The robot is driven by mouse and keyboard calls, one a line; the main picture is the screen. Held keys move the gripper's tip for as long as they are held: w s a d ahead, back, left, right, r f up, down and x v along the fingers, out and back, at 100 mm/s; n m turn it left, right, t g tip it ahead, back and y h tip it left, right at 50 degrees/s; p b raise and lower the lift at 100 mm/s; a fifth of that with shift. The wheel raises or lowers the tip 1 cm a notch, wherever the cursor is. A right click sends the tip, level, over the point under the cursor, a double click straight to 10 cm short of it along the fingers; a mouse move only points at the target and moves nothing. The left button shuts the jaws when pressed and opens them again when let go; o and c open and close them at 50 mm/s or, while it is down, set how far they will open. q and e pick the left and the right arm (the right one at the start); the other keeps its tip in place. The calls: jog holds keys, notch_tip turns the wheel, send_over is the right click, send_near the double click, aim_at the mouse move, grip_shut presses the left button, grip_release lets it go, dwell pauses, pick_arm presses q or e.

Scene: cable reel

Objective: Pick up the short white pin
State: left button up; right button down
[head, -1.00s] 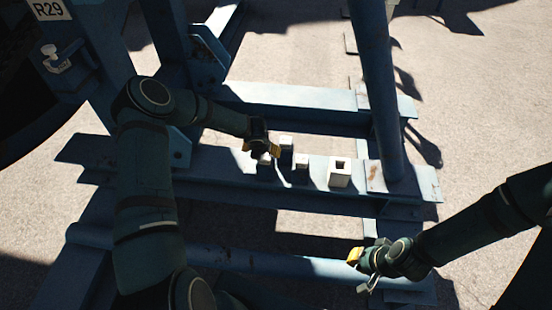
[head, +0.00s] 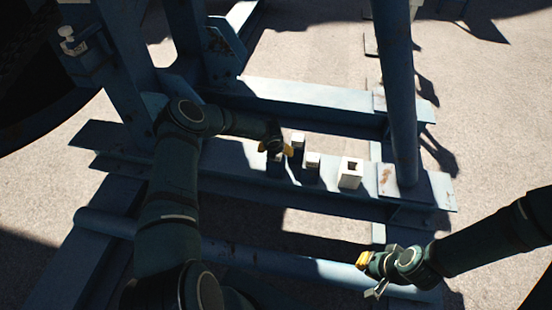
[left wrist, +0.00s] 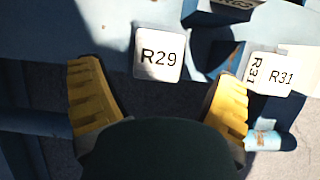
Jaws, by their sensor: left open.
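Several small white-topped pieces stand on the blue beam (head: 235,160) in the head view. A taller pin (head: 298,140) is behind, a shorter white pin (head: 313,160) stands to its right and nearer, and another piece (head: 275,158) is partly hidden below my left gripper. My left gripper (head: 275,149) is open just above that piece, yellow fingertips apart. In the left wrist view, a white square marked R29 (left wrist: 158,53) appears between and beyond the open fingers (left wrist: 162,103). I cannot tell whether it is a pin top. My right gripper (head: 368,270) is low at the right, away from the pins.
A white block with a square hole (head: 350,173) stands to the right on the beam. A blue post (head: 399,90) rises right of it. White R31 markings (left wrist: 270,75) show right of my left fingers. A lower blue pipe (head: 260,262) crosses in front.

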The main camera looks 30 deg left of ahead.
pick_arm(q)
jog(key=b+x, duration=0.1)
jog(key=x, duration=0.3)
jog(key=shift+w+a+f, duration=0.1)
jog(key=shift+a, duration=0.05)
jog(key=shift+c, duration=0.3)
jog(key=c, duration=1.3)
jog(key=shift+r+p, duration=3.45)
jog(key=shift+r, duration=10.65)
